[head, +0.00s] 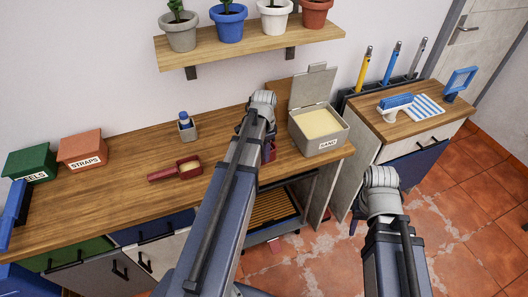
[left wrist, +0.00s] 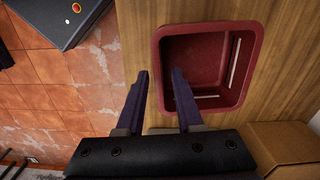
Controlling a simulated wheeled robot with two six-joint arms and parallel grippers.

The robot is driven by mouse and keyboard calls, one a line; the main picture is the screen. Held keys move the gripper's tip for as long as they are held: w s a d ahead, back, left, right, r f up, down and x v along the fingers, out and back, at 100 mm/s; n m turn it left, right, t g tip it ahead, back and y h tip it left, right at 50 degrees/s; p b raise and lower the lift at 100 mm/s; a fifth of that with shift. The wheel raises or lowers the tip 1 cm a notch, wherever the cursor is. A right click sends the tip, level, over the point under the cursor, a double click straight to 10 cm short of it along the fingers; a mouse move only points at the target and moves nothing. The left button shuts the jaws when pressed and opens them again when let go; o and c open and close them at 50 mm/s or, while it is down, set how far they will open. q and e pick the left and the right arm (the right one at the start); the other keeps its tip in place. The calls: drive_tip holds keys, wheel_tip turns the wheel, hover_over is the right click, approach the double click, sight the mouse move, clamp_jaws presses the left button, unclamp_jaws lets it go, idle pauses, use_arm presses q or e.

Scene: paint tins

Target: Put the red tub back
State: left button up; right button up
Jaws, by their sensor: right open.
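The red tub (left wrist: 196,62) stands on the wooden worktop by its front edge. In the left wrist view I see down into it; it looks empty, with pale strips along its inner walls. In the head view only a sliver of the tub (head: 271,150) shows beside my left arm. My left gripper (left wrist: 160,74) is open at the tub's left rim, one finger outside and the other over the tub's inside. I cannot tell whether they touch it. My right gripper (head: 355,221) is open and empty, low in front of the cabinets, mostly hidden by its arm.
A sand bin (head: 318,142) with its lid up stands right of the tub. A red scoop (head: 180,169) and a small holder with a blue-capped bottle (head: 186,127) are to the left. Green and orange boxes (head: 81,149) stand further left. A shelf (head: 250,45) with potted plants hangs above.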

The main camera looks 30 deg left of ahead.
use_arm(q)
wheel_tip(320, 180, up, 7)
drive_tip(key=p, duration=0.6)
drive_tip(key=shift+d+f, duration=0.15)
drive_tip(key=shift+d, duration=0.1)
drive_tip(key=shift+s, duration=0.1)
drive_tip(key=s+d+n, duration=0.1)
drive_tip(key=s+d, duration=0.3)
drive_tip(key=d, duration=0.4)
drive_tip(key=s+d+n, duration=0.1)
drive_tip(key=s+d, duration=0.3)
drive_tip(key=d, duration=0.5)
drive_tip(key=s+d+n+y, duration=0.1)
drive_tip(key=s+d, duration=0.3)
drive_tip(key=d, duration=0.4)
drive_tip(key=shift+s+d, duration=0.3)
drive_tip(key=shift+s, duration=0.05)
